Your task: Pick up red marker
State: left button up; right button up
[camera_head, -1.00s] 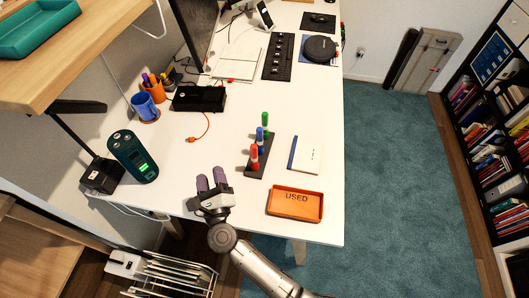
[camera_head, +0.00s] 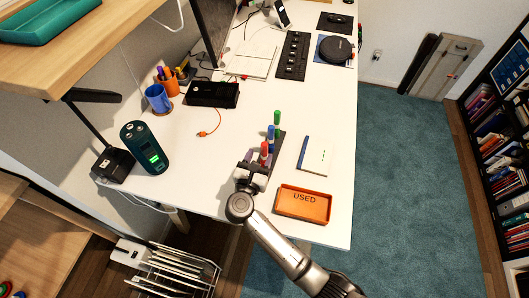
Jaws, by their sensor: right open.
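The red marker (camera_head: 264,150) stands upright at the near end of a dark holder (camera_head: 279,143) on the white desk. A blue marker (camera_head: 270,133) and a green marker (camera_head: 277,118) stand behind it in the same holder. My right gripper (camera_head: 258,158) is at the red marker, its purple fingertips apart on either side of it. The gripper body hides the lower part of the marker, so I cannot tell whether the fingers touch it. My left gripper is not in view.
An orange tray labelled USED (camera_head: 304,204) lies right of the gripper near the desk's front edge. A notebook (camera_head: 315,156) lies behind it. A dark green cylinder (camera_head: 145,147) stands at the left. The desk between cylinder and holder is mostly clear.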

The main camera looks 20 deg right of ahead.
aim_at(266, 142)
jog(key=shift+b+x, duration=0.35)
jog(key=shift+x, duration=2.9)
jog(key=shift+d, duration=0.1)
jog(key=shift+s, duration=0.1)
grip_shut()
